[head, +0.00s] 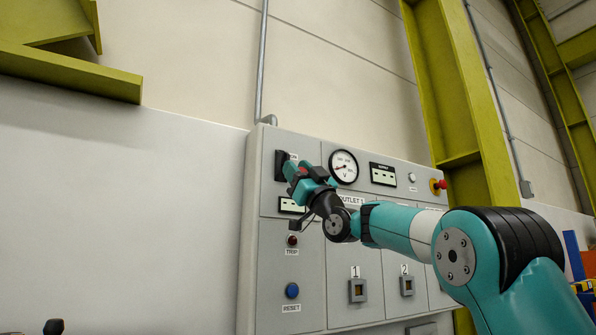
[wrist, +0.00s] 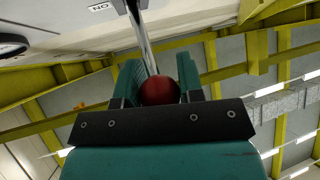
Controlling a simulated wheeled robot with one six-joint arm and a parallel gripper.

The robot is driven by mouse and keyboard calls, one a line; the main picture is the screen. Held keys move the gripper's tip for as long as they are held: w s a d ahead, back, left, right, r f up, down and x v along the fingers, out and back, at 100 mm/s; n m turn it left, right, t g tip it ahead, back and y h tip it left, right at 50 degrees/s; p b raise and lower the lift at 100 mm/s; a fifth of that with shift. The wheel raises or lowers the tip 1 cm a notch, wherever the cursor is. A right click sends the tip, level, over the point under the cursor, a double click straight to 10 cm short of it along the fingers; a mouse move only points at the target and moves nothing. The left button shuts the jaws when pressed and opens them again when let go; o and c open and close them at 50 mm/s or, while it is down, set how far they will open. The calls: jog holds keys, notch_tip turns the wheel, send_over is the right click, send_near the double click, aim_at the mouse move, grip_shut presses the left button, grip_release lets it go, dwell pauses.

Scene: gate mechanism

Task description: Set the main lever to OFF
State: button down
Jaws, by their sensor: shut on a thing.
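The main lever shows in the wrist view as a metal rod (wrist: 146,45) with a red ball knob (wrist: 159,90) at its end. My gripper (wrist: 157,78) has its teal fingers on either side of the knob and is shut on it. An ON label (wrist: 100,7) shows upside down at the top left of the wrist view. In the head view my gripper (head: 297,172) is at the upper left of the grey panel (head: 269,245), by the lever's black mount (head: 281,163). There the gripper hides most of the lever, and I see no OFF label.
The panel also carries a round gauge (head: 343,167), a red emergency button (head: 438,186), a TRIP lamp (head: 292,240), a blue RESET button (head: 292,290) and outlets 1 (head: 357,290) and 2 (head: 407,285). The wall left of the panel is clear.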

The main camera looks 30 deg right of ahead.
jog(key=c, duration=0.9)
grip_release()
jog(key=shift+w+f, duration=0.15)
jog(key=shift+f, duration=0.05)
jog(key=shift+o, duration=0.7)
jog(key=shift+r, duration=0.1)
